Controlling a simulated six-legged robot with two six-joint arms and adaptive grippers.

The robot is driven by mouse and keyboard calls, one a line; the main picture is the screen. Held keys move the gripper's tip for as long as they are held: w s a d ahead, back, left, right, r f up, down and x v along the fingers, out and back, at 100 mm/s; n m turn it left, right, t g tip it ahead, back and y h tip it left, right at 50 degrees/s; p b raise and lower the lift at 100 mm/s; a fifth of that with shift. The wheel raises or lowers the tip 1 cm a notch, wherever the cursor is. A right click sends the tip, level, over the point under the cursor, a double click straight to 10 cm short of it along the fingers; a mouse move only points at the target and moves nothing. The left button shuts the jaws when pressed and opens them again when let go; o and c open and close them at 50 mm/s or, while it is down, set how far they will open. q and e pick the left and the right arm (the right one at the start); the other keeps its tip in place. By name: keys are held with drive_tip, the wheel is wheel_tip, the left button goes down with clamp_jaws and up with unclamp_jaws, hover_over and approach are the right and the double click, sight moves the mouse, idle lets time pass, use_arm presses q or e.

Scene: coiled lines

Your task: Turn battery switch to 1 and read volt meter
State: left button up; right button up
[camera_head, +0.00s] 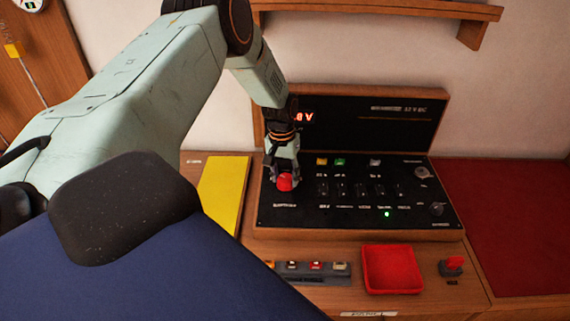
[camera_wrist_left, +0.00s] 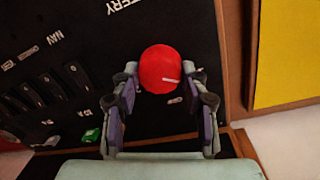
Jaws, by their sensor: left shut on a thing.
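The battery switch is a round red knob (camera_head: 285,182) at the left of the black switch panel (camera_head: 300,212). In the left wrist view the red knob (camera_wrist_left: 160,69) carries a white line near its right edge, and "BATTERY" lettering lies beside it. My left gripper (camera_head: 284,176) reaches down over the knob and is shut on it, with a finger on each side (camera_wrist_left: 163,95). The volt meter display (camera_head: 305,116) glows red on the upright panel. Its left part is hidden by my arm, and only about "0 V" shows. My right gripper is not in view.
A row of black rocker switches (camera_head: 360,190) and a green light (camera_head: 387,214) lie right of the knob. A yellow book (camera_head: 224,190) lies left of the panel. A red tray (camera_head: 391,269) and a small red-topped switch (camera_head: 453,265) stand in front. A red mat (camera_head: 515,225) lies right.

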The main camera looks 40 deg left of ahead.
sight(283, 177)
use_arm(q)
drive_tip(key=shift+w+a+r, duration=0.1)
drive_tip(key=shift+w+r, duration=0.15)
drive_tip(key=shift+w, duration=0.1)
drive_tip(key=o, duration=1.2)
drive_tip(key=shift+s+f, duration=0.15)
drive_tip(key=shift+s, duration=0.1)
drive_tip(key=shift+c, duration=0.2)
wheel_tip(283, 177, up, 12)
drive_tip(key=shift+s+a, duration=0.15)
drive_tip(key=shift+a, duration=0.1)
drive_tip(key=shift+d+f, duration=0.1)
